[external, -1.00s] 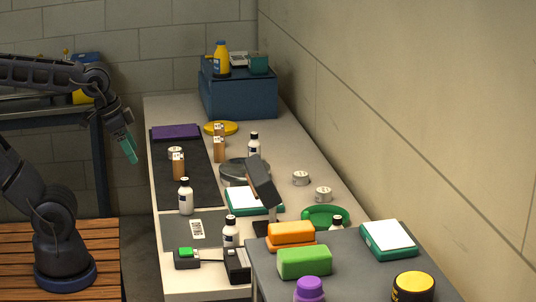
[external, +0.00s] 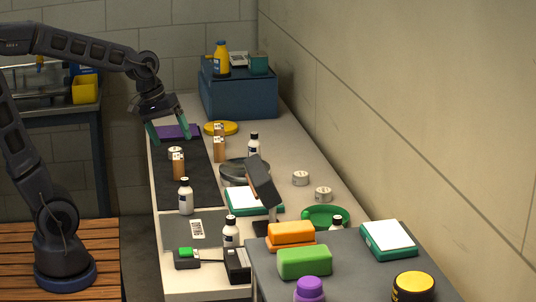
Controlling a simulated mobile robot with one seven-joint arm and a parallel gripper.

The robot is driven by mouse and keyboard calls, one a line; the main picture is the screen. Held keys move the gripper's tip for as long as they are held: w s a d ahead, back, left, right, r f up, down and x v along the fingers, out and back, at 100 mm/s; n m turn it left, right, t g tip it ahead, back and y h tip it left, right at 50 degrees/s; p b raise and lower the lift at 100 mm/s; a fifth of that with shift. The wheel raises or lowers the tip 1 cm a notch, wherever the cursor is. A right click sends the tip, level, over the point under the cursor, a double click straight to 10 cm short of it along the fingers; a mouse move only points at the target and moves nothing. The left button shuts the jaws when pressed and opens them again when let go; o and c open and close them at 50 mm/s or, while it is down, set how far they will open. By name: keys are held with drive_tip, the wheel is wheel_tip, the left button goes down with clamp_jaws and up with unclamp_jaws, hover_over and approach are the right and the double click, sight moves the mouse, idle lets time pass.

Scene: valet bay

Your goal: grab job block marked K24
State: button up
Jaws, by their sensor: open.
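My gripper (external: 169,132) is open and empty. Its two teal fingers point down over the far end of the long bench, in front of a purple flat item (external: 172,136). Several brown blocks with white labels could be job blocks. One brown block (external: 178,166) stands on the dark mat, nearer the camera than my gripper. Another brown block (external: 219,153) stands to the right by the mat's edge, with a similar one (external: 219,130) behind it. The labels are too small to read, so I cannot tell which is K24.
White bottles (external: 186,198) and (external: 231,234) stand near the blocks. A tilted dark screen (external: 262,182) stands at the bench's middle. A blue box (external: 238,97) is at the far end. The dark mat (external: 196,185) has free room between things.

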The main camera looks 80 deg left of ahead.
drive_tip(key=w+a+f+n, duration=0.2)
drive_tip(key=w+a+n, duration=0.3)
drive_tip(key=a, duration=0.4)
drive_tip(key=n, duration=1.9)
hover_over(176, 156)
drive_tip(key=s, duration=0.2)
wheel_tip(176, 156, down, 16)
drive_tip(key=x, duration=0.4)
drive_tip(key=shift+f, duration=0.3)
drive_tip(key=shift+t, duration=0.3)
drive_tip(key=shift+a+x, duration=0.15)
drive_tip(key=shift+x, duration=1.2)
drive_tip(key=shift+a+x, duration=0.15)
drive_tip(key=shift+x, duration=1.2)
drive_tip(key=c, duration=1.1)
drive_tip(key=shift+r, duration=0.1)
